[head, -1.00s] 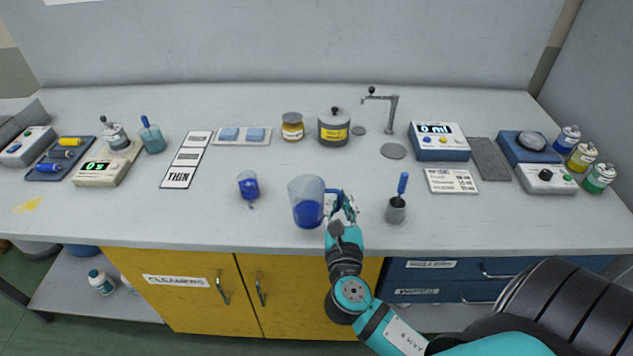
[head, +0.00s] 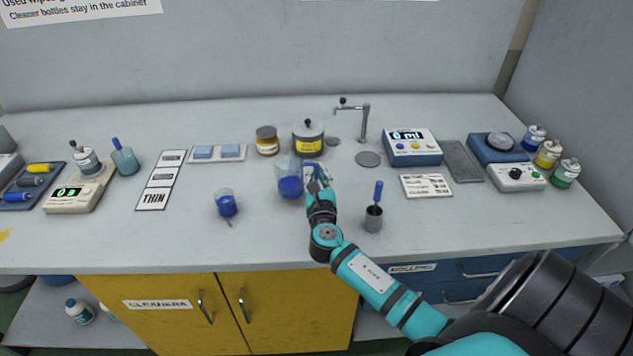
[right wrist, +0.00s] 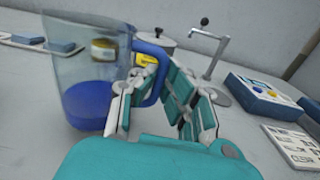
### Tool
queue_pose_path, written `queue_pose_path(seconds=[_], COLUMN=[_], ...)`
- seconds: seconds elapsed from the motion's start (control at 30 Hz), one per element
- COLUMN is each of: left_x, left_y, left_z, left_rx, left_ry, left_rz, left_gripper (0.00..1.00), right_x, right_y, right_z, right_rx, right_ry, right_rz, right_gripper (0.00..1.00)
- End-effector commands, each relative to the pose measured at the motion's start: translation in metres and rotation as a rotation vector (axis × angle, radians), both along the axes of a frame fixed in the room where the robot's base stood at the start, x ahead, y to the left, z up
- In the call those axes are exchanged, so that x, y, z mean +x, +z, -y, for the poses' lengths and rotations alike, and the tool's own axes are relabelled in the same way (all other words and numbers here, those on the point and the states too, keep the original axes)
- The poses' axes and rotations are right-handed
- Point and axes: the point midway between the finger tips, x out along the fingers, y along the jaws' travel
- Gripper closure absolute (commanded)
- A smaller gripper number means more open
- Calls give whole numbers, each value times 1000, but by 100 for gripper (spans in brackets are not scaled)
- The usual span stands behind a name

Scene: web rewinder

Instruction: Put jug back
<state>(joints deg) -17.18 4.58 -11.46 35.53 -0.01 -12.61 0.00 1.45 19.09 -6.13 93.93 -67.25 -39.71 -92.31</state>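The clear jug (head: 290,180) has a blue handle and blue liquid in its lower part. It stands out large at the left of the right wrist view (right wrist: 88,75). My right gripper (head: 318,178) is at the jug's right side, with its fingers closed around the handle (right wrist: 155,70). The jug is about upright; I cannot tell whether its base clears the bench. My left gripper is in no view.
A small cup of blue liquid (head: 227,206) stands to the jug's left. A grey pot with a blue-handled tool (head: 374,217) is to the right. The lidded pot (head: 308,140) and amber jar (head: 267,141) stand behind. A tap (head: 364,122) rises over a round grey plate (head: 368,159).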

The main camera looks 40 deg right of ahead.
Motion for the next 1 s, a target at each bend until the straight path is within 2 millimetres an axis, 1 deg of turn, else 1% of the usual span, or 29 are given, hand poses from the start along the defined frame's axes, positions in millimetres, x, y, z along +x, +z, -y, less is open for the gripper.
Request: queue_pose_path(seconds=[0.03,0.13,0.43,0.57,0.6,0.73,0.77,1.0], left_x=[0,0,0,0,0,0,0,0], left_y=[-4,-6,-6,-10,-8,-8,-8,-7], left_z=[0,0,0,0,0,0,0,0], left_rx=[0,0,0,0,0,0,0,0], left_ry=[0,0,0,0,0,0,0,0], left_rz=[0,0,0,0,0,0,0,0], left_gripper=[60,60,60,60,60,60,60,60], right_x=[0,0,0,0,-1,-1,-1,-1], right_y=[-11,-21,-22,-27,-26,-26,-25,-24], right_z=[-1,-1,-1,-1,-1,-1,-1,-1], right_rx=[1,0,1,0,1,1,0,0], right_ry=[1,1,1,1,1,1,1,1], right_rz=[-4,-2,1,0,-1,-1,-1,-1], right_gripper=[100,100,100,100,90,73,71,71])
